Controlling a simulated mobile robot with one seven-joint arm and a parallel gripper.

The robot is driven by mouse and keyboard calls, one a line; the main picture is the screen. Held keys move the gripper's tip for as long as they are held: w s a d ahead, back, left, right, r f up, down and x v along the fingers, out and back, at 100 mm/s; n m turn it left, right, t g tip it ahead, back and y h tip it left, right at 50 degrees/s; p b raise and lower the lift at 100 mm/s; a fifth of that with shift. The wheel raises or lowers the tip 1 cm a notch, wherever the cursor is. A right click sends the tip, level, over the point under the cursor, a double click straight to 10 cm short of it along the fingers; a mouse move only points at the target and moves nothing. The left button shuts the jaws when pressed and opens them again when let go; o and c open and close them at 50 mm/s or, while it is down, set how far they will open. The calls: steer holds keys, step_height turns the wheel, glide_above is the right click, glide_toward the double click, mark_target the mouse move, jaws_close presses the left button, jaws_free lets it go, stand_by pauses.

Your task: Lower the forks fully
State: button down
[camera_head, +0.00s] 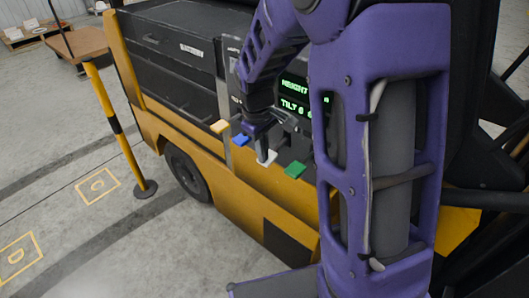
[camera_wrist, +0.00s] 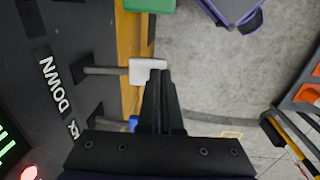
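In the wrist view the white knob (camera_wrist: 142,71) is at the fingertips, near the panel word DOWN. The green knob (camera_wrist: 150,4) is above it and the blue knob (camera_wrist: 133,124) is partly hidden below. My gripper (camera_wrist: 158,74) has its fingers together, their tips overlapping the white knob's right edge; I cannot tell if they touch. The green-lit display (camera_head: 296,94) shows HEIGHT and TILT; the height value is hidden. The forks are not identifiable.
The yellow and black forklift body (camera_head: 225,185) runs beside the levers. A yellow post (camera_head: 115,125) on a round base stands at the left. A red button (camera_wrist: 29,173) is on the panel. Grey floor with yellow markings (camera_head: 98,186) is open at lower left.

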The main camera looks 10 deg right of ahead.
steer(key=s+a+r+p, duration=0.1)
steer(key=s+a+r, duration=0.1)
steer(key=r, duration=0.9)
steer(key=shift+s+a+p, duration=0.2)
steer(key=shift+a+p, duration=0.1)
steer(key=shift+a, duration=0.6)
